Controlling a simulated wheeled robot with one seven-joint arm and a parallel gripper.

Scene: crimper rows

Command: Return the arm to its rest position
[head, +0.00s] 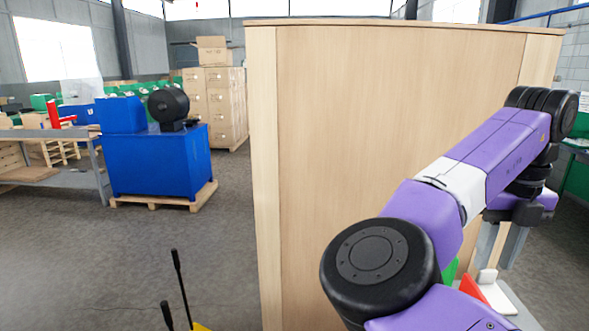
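My purple and black arm fills the right side of the head view. It rises from the lower middle to a bent joint near the right edge, then folds down to a dark part. I cannot make out any gripper fingers there, so whether the gripper is open or holds anything is hidden.
A tall wooden panel (400,120) stands close in front, directly behind my arm. A blue machine (158,163) sits on a pallet at the left, beside a grey workbench (85,165). Stacked cartons (213,95) stand farther back. Grey floor (110,255) is open at the lower left.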

